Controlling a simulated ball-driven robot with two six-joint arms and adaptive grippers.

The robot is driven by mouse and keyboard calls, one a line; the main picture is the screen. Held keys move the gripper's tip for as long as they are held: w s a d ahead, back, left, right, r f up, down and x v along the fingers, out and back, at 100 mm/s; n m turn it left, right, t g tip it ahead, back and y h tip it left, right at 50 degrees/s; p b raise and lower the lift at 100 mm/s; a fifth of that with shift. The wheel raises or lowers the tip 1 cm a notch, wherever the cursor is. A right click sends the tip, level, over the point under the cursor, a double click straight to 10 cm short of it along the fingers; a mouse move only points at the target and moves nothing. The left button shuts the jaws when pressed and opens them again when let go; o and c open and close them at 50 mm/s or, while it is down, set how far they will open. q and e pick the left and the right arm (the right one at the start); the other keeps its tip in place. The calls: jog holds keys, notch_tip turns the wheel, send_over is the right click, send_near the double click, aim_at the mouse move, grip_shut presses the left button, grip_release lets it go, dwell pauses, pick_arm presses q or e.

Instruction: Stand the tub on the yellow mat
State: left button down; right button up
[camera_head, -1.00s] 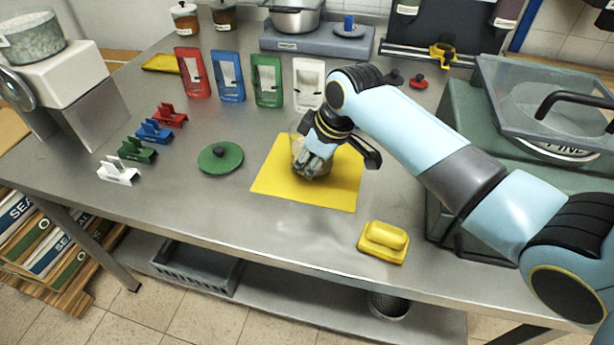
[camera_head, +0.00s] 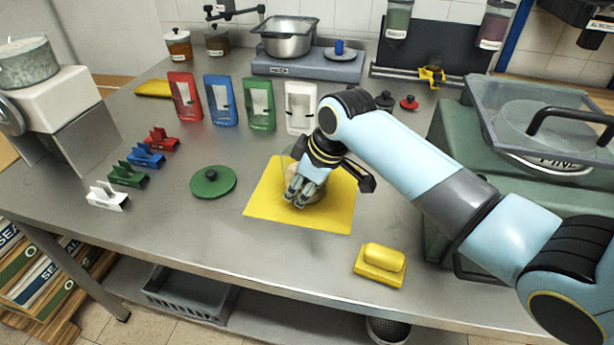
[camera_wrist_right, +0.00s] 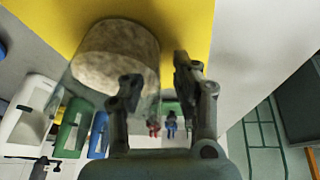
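The tub (camera_head: 318,194) is a clear round container with pale beige contents. It stands upright on the yellow mat (camera_head: 262,200), partly hidden behind my right gripper in the head view. In the right wrist view the tub (camera_wrist_right: 113,55) is just beyond the fingers and left of their middle, with yellow mat (camera_wrist_right: 190,22) around it. My right gripper (camera_head: 298,197) is low over the mat beside the tub. In the right wrist view its fingers (camera_wrist_right: 157,78) are spread, with a gap between them. Whether a finger touches the tub is unclear. My left gripper is out of view.
A yellow sponge-like block (camera_head: 380,263) lies right of the mat. A green lid (camera_head: 213,182) lies left of it. Red, blue, green and white upright frames (camera_head: 300,108) stand behind. A large green machine (camera_head: 460,125) blocks the right side. The front centre-left of the table is clear.

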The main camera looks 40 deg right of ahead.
jog(key=p+v, duration=0.1)
jog(key=v, duration=1)
jog(key=shift+r, duration=0.25)
jog(key=shift+s, duration=0.2)
